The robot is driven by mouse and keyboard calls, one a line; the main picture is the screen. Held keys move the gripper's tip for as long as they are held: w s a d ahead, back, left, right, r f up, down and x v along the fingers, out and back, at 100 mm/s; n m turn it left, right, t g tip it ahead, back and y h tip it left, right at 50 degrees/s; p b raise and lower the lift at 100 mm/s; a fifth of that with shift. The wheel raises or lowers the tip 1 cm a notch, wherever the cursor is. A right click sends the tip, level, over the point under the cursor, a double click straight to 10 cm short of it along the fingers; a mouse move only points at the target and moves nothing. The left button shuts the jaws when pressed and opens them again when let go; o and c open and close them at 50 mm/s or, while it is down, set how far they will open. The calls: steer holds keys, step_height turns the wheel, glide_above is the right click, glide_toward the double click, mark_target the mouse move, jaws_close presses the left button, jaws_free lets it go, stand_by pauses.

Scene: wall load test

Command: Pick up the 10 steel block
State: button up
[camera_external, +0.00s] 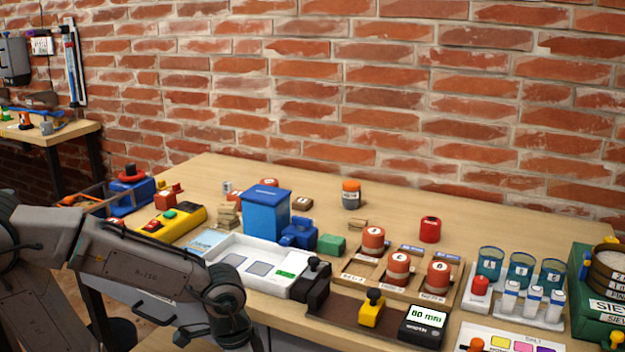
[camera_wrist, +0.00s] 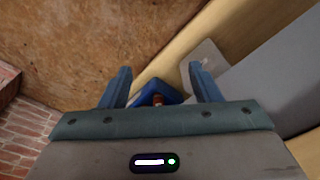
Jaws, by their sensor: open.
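I cannot pick out a steel block marked 10 for certain. A small grey-white block (camera_external: 227,187) stands at the back left of the bench, but its marking is too small to read. My gripper (camera_wrist: 161,84) is open, its two blue-grey fingers apart. A blue object with a red part (camera_wrist: 157,98) shows beyond and between the fingers; I cannot tell what it is, and nothing is gripped. In the external view my arm is at the lower left, at the bench's front edge, and the gripper is not clearly visible.
The wooden bench (camera_external: 500,235) holds a blue bin (camera_external: 265,213), a white tray (camera_external: 232,250), a wooden rack with red-topped weights (camera_external: 373,240), blue cups (camera_external: 521,268) and a green case (camera_external: 590,290). A brick wall stands behind. The bench's back right is mostly clear.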

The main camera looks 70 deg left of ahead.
steer(key=c, duration=0.4)
steer(key=shift+o, duration=0.2)
